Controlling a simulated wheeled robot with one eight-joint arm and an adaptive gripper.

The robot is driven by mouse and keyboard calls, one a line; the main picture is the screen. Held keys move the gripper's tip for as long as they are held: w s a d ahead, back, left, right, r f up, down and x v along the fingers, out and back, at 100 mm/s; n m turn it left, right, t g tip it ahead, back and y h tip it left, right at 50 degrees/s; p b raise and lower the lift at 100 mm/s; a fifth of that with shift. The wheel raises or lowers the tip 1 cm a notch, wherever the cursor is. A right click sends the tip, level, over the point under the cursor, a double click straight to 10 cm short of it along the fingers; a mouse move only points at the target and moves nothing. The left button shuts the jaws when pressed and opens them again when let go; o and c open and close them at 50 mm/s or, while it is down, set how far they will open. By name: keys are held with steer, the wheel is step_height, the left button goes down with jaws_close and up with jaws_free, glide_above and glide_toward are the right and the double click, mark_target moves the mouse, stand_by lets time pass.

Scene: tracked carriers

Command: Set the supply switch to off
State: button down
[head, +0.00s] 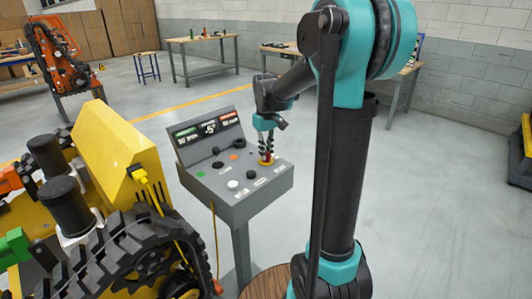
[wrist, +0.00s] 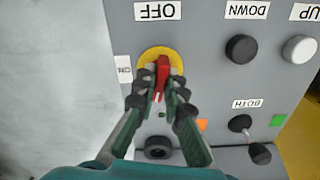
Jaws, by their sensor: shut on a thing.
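The supply switch is a red handle (wrist: 162,72) on a round yellow plate (wrist: 151,54). An OFF label (wrist: 157,11) lies above the plate in the wrist view, and an ON label (wrist: 123,69) lies to its left. The handle runs nearly up and down in that view, slightly tilted, one end towards OFF. I cannot tell which end is the pointer. My gripper (wrist: 161,92) is shut on the handle, a finger on each side, partly hiding it. In the head view my gripper (head: 266,148) reaches down onto the yellow plate (head: 266,162) on the panel's right side.
The grey control console (head: 262,192) carries other knobs, including a white button (wrist: 299,48), a black button (wrist: 241,48) and a small lever (wrist: 241,123) labelled BOTH. A yellow tracked carrier (head: 115,150) stands close on the left. Open floor lies right of my arm.

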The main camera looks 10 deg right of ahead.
steer(key=shift+n, duration=1.3)
steer(key=c, duration=1.6)
jaws_free()
step_height(320, 180, up, 12)
